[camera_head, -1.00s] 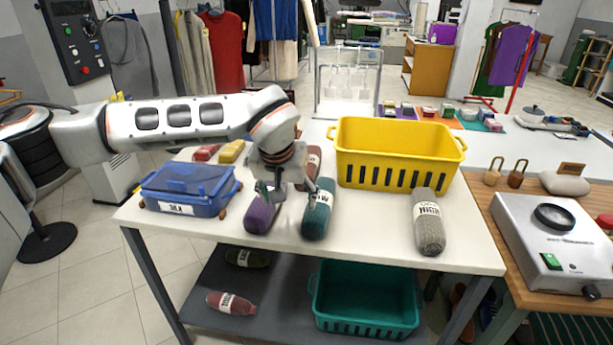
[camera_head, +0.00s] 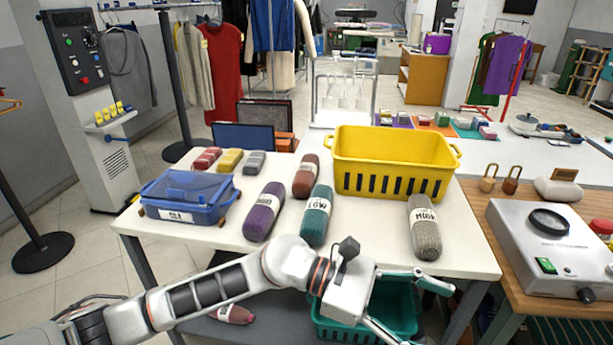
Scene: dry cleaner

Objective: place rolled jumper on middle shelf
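Labelled rolled garments lie on the white table top (camera_head: 375,240): a purple roll (camera_head: 264,212), a teal roll (camera_head: 316,216), a brownish-red roll (camera_head: 306,177) and a grey roll (camera_head: 424,228) at the right. Which one is the jumper I cannot tell for sure. A dark lower shelf (camera_head: 262,334) under the table holds a maroon roll (camera_head: 232,313), partly behind my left arm. My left gripper (camera_head: 412,306) is at the table's front edge, in front of the teal crate (camera_head: 330,322); its fingers are spread and empty. My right gripper is out of view.
A yellow crate (camera_head: 393,150) stands at the table's back, and a blue lidded box (camera_head: 187,190) at its left. Small folded cloths lie behind. A grey device (camera_head: 550,240) is on the wooden counter at the right. The front middle of the table top is clear.

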